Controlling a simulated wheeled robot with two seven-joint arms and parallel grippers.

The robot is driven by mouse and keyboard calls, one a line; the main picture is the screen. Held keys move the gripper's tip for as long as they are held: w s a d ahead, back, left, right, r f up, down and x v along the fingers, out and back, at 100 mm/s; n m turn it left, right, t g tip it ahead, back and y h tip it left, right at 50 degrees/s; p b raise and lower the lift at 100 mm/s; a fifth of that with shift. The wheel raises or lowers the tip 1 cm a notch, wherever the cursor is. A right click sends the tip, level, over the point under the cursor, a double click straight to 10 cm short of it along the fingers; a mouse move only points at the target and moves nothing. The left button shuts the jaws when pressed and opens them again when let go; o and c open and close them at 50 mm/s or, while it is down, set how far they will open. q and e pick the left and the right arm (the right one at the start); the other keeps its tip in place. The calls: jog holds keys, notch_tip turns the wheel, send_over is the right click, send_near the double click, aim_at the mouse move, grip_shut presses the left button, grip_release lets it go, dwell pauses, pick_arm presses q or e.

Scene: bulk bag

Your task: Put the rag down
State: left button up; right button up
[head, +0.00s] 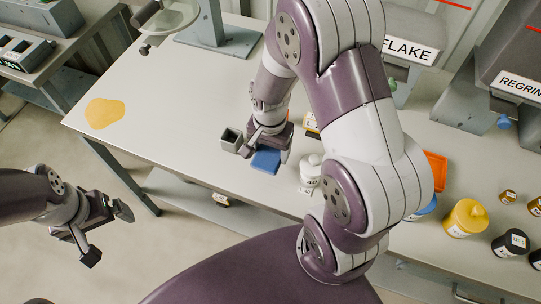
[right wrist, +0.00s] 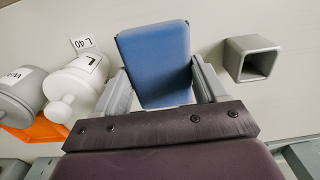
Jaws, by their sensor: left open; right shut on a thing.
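The blue rag (head: 266,161) looks like a flat folded pad. It is between the fingers of my right gripper (head: 268,147), low over the table (head: 190,95) near its front edge. I cannot tell whether the rag touches the tabletop. In the right wrist view the rag (right wrist: 154,58) sits between both fingers of the gripper (right wrist: 162,88), its broad face showing. My left gripper (head: 107,234) is open and empty, off the table's front left side, over the floor.
A grey square open holder (head: 231,139) stands just left of the rag. A yellow patch (head: 104,113) lies on the table's left end. White jars (right wrist: 75,82) and an orange tray (head: 436,170) are to the right. The table's left middle is clear.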

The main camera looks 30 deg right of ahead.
aim_at(270, 159)
jog(key=f, duration=0.5)
jog(key=shift+w+d, duration=0.1)
jog(key=shift+w, duration=0.15)
jog(key=shift+s, duration=0.1)
jog(key=o, duration=0.9)
jog(key=shift+f, duration=0.1)
jog(key=shift+o, duration=0.2)
